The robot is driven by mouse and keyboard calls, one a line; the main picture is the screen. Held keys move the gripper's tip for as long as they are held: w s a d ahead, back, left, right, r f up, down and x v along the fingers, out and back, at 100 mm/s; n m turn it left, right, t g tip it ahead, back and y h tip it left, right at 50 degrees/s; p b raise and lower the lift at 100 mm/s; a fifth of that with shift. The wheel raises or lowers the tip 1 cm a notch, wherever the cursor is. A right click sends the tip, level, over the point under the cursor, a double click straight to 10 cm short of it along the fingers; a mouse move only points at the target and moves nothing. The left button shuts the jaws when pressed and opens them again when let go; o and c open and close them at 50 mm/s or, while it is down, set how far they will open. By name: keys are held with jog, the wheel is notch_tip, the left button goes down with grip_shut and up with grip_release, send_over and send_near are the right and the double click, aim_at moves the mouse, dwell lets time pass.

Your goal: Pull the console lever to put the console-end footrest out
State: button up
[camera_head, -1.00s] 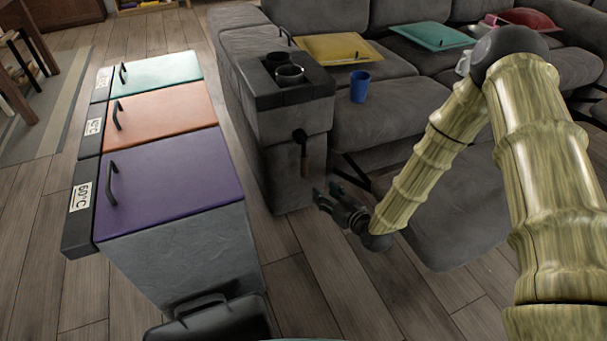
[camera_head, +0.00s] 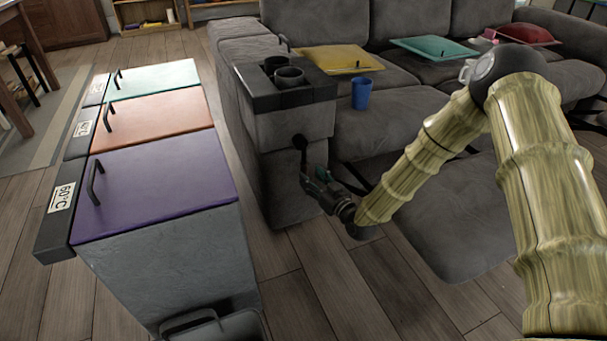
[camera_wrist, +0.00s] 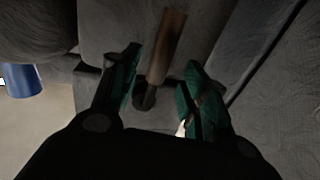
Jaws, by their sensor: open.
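The console (camera_head: 255,128) is the grey upholstered block with a dark top at the sofa's near end. Its lever (camera_head: 301,146) is on the front side; in the wrist view it shows as a brown handle (camera_wrist: 167,45) with a dark round end. My gripper (camera_head: 316,184) is at the lever, its fingers open. In the wrist view the teal-lined fingers (camera_wrist: 162,85) stand on either side of the lever, with gaps visible. My gripper hides the lever's lower part in the head view. A grey padded panel (camera_head: 450,225) lies low before the console-end seat, partly behind my arm.
A blue cup (camera_head: 361,93) stands on the seat edge beside the console. A row of bins with a purple lid (camera_head: 160,185) nearest stands left. Bare floor lies between bins and console.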

aim_at(306, 172)
jog(key=shift+b+x, duration=0.85)
jog(key=shift+x, duration=1.75)
grip_shut()
